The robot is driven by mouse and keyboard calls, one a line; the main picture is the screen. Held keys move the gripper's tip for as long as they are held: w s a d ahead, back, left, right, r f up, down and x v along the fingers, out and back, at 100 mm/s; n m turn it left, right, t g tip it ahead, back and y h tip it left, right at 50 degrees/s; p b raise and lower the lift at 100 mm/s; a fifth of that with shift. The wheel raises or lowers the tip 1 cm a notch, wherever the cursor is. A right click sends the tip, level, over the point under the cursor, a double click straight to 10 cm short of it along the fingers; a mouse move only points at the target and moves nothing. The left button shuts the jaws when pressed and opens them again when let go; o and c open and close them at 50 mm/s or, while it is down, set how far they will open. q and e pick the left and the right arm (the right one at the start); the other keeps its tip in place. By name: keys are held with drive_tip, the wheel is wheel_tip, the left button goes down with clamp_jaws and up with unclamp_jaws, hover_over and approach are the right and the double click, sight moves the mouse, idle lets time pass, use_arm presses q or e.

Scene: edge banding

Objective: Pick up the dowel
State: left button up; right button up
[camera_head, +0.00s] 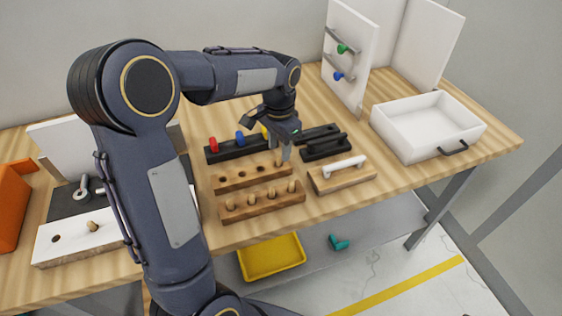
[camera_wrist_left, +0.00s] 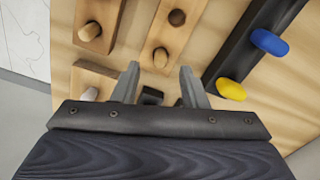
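My left gripper (camera_head: 284,150) points down over the right end of the back block. In the wrist view its fingers (camera_wrist_left: 159,74) are spread with nothing held between them. My right gripper is not in view.
A dark rack (camera_head: 225,155) with red, blue and yellow pieces stands behind the blocks. A wooden block with a white bar (camera_head: 342,170) is at right. A white open drawer box (camera_head: 425,125) stands farther right. An orange bin (camera_head: 10,200) is at far left.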

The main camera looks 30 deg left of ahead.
sight(279, 157)
use_arm(q)
drive_tip(key=shift+f, duration=1.5)
clamp_jaws()
drive_tip(key=shift+r, duration=0.1)
